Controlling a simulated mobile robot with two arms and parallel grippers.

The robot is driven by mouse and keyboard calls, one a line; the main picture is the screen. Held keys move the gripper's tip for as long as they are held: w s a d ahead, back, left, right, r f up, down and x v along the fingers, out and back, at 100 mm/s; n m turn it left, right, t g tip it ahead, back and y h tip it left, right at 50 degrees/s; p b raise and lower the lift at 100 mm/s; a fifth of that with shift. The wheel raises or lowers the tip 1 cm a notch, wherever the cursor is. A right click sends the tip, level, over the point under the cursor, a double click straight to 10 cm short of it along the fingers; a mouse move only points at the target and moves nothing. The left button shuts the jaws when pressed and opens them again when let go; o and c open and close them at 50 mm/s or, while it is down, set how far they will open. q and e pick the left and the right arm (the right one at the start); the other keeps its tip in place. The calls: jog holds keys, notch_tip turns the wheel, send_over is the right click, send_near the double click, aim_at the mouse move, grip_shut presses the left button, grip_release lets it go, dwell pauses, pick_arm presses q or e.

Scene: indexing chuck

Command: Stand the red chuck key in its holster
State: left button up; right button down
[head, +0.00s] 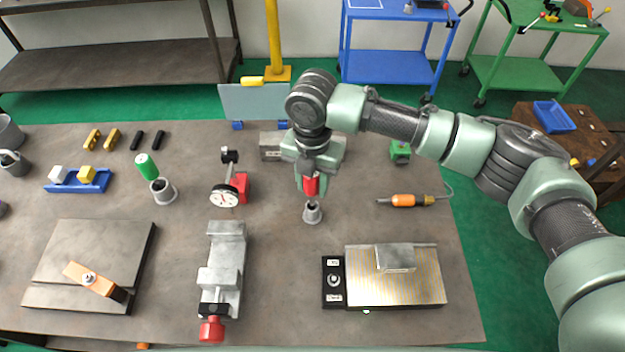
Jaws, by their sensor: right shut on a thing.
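The red chuck key (311,186) is upright below my right gripper (311,178), which is shut on its red handle. The grey holster (312,214), a small round cup with a wide foot, stands on the table directly below the key in the picture. The key's lower end is over or at the holster's mouth; I cannot tell whether it is inside. My right arm comes in from the right side. My left gripper is not in view.
A similar grey cup (163,192) with a green-handled tool (147,166) stands to the left. A dial gauge (224,196), a grey vise (222,262) and a ribbed plate (425,285) with a metal block surround the holster. The table around the holster is mostly bare.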

jog(key=shift+f+b, duration=0.35)
jog(key=shift+f, duration=0.95)
jog(key=c, duration=0.9)
grip_release()
notch_tip(320, 180, up, 8)
jog(key=shift+f+b, duration=0.1)
jog(key=shift+b, duration=0.95)
